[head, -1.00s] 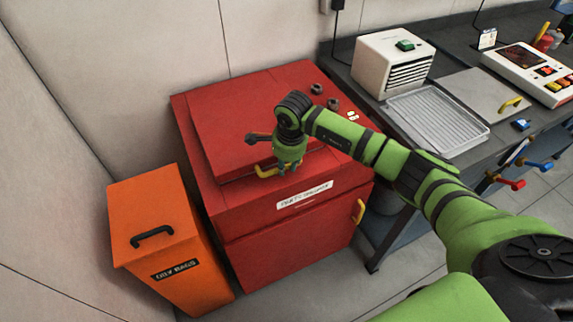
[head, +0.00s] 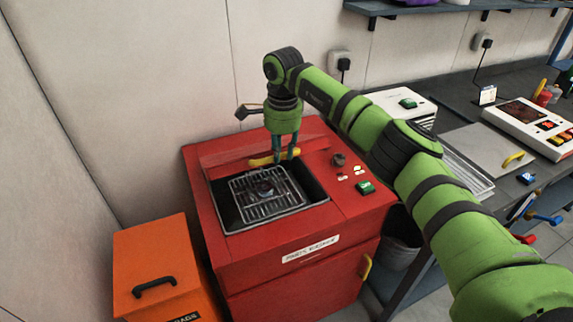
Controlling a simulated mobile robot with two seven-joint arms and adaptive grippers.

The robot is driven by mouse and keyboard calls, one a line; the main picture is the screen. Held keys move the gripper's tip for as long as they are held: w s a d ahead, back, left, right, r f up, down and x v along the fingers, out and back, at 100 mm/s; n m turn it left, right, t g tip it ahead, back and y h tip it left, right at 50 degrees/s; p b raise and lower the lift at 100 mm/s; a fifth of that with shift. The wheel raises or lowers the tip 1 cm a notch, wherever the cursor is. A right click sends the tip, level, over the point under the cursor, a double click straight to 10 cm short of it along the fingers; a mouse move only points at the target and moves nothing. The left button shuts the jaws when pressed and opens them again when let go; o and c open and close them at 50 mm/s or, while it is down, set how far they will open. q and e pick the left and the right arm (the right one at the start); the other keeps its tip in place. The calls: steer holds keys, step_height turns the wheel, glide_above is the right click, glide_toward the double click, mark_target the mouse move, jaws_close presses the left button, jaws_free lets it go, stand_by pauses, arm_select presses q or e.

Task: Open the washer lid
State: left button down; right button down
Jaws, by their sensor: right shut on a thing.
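The red parts washer (head: 303,246) stands against the back wall. Its lid (head: 225,151) is raised and tilted back, and the open basin shows a metal rack (head: 268,193) with a dark round part on it. My right gripper (head: 285,158) is shut on the yellow lid handle (head: 262,160) at the lid's edge, above the back of the basin. My right arm comes in from the right and hides part of the washer's back. My left gripper is not in view.
An orange bin (head: 160,265) with a black handle stands left of the washer. On the right, a dark workbench holds a white box (head: 402,101), a tray (head: 468,172) and a control panel (head: 535,90). A shelf (head: 430,9) hangs above.

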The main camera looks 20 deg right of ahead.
steer(key=shift+w+r, duration=0.8)
steer(key=shift+r, duration=0.05)
steer(key=c, duration=1)
jaws_free()
steer(key=shift+w+f, duration=0.1)
steer(key=shift+c, duration=0.2)
steer(key=shift+w+a+f, duration=0.1)
steer(key=shift+w, duration=0.1)
step_height(320, 180, up, 12)
steer(key=shift+s, duration=0.45)
